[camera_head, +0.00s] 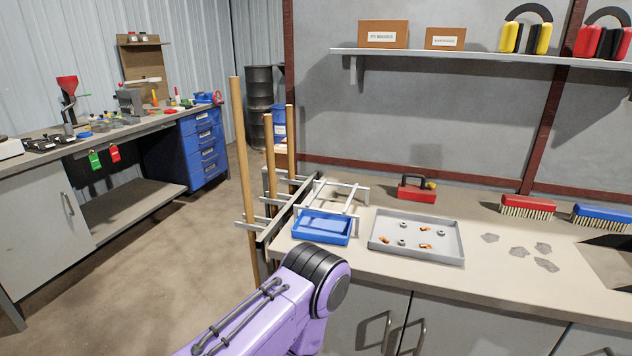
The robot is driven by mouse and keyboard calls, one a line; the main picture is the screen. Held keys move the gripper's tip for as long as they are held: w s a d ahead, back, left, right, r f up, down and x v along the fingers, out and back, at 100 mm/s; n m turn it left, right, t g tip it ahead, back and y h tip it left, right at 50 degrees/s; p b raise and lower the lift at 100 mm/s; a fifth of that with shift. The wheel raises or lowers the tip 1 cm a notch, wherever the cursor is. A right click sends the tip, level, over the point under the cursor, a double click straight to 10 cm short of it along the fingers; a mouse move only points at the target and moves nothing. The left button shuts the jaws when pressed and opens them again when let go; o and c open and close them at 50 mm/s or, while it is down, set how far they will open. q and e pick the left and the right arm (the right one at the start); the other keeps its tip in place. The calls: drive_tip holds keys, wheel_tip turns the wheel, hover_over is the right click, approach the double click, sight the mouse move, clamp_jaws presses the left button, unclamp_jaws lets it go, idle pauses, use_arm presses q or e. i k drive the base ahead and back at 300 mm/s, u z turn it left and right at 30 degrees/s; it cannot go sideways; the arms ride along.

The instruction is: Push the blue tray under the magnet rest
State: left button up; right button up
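The blue tray (322,228) sits at the left front of the bench and looks empty. The magnet rest, a pale metal frame with two rails (349,197), stands directly behind it. The tray's back edge is close to the front of the rest; I cannot tell whether it reaches under the rails. A red magnet block with a black handle (416,189) stands on the bench right of the rest. One of my arms, purple with a black joint, rises in front of the bench below the tray. Neither of my grippers shows.
A grey tray (451,258) with nuts and copper bits lies right of the blue tray. A red brush (527,207), a blue brush (602,216) and grey flakes are farther right. Wooden posts (243,165) and metal brackets stand at the bench's left end.

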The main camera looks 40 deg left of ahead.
sight(311, 226)
drive_tip(key=k, duration=0.65)
drive_tip(key=z, duration=0.1)
drive_tip(key=i, duration=1.45)
drive_tip(key=u, duration=0.8)
